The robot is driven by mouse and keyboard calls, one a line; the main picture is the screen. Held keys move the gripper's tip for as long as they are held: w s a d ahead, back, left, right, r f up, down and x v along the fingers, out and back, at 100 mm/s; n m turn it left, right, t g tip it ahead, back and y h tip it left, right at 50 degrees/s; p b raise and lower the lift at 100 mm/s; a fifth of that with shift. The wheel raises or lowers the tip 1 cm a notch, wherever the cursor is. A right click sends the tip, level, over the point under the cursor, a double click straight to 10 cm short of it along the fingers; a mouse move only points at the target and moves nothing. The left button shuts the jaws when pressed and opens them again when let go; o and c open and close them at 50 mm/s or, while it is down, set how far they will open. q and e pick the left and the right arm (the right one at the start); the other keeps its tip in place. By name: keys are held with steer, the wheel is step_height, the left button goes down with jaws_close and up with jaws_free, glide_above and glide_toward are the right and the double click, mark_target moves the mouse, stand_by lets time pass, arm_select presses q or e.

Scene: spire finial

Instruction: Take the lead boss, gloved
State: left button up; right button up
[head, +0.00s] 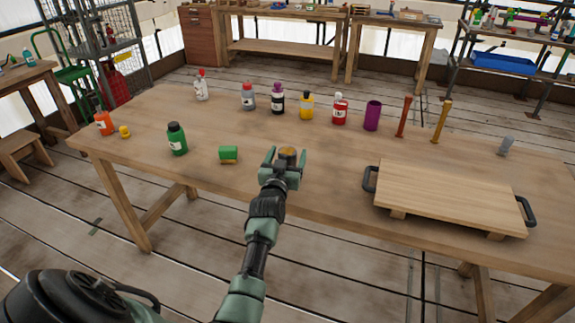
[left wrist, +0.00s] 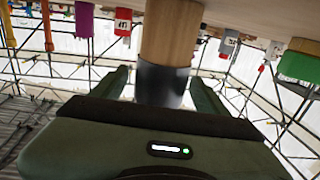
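A short cylinder (left wrist: 164,62) with a wooden part and a dark grey part stands by the table's front edge. The grey part looks like lead, but I cannot be sure it is the boss. It also shows in the head view (head: 288,152), partly hidden by my gripper. My left gripper (head: 284,160) has its fingers on either side of the cylinder, apart, with a slim gap visible on one side in the left wrist view. No glove is recognisable. My right gripper is not in view.
The wooden table (head: 330,185) holds a green block (head: 228,154) and a green bottle (head: 177,139) left of my gripper. Several bottles and a purple cylinder (head: 372,115) stand behind. A handled board (head: 450,195) lies right; a small grey piece (head: 505,146) stands beyond it.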

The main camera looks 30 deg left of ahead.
arm_select(q)
steer(key=c, duration=1.3)
steer(key=shift+r, duration=0.1)
steer(key=shift+c, duration=0.2)
